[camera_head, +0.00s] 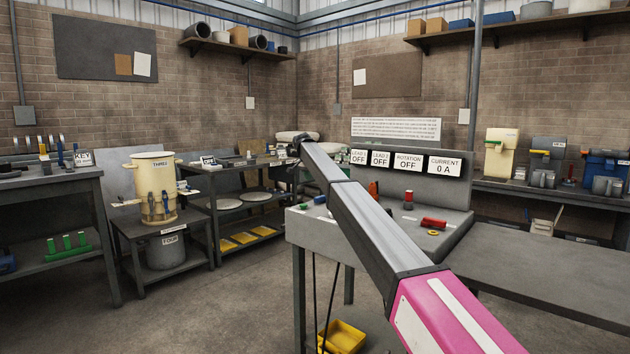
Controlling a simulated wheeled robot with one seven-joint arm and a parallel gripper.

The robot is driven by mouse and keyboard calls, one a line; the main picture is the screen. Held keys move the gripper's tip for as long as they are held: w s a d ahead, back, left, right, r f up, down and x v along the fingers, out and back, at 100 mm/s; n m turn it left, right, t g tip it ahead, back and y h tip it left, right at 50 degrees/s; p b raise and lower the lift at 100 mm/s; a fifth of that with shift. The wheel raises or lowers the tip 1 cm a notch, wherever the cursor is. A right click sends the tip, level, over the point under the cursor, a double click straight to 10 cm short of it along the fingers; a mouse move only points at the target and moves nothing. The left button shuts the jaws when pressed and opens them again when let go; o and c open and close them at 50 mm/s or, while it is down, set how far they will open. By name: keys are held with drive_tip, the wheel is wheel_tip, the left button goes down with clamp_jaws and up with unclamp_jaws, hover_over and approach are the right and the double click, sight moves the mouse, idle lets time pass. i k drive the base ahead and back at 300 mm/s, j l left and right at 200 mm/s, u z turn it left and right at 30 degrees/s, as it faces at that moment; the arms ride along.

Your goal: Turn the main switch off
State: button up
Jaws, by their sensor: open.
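My arm reaches from the bottom right toward the back. My gripper (293,149) is at its far end, small and dark, in front of the back bench; its jaws are open and nothing shows in them. No main switch label is readable, so I cannot tell which control is the main switch. My arm hides part of the desk.
Desk signs (408,163) read lead off, rotation off and current 0 A. A bench with a cream vessel (154,185) and a table marked KEY (83,159) stand left. The floor at left centre is clear.

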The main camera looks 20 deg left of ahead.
sight(427, 222)
drive_tip(key=k+j, duration=0.75)
drive_tip(key=j, duration=0.2)
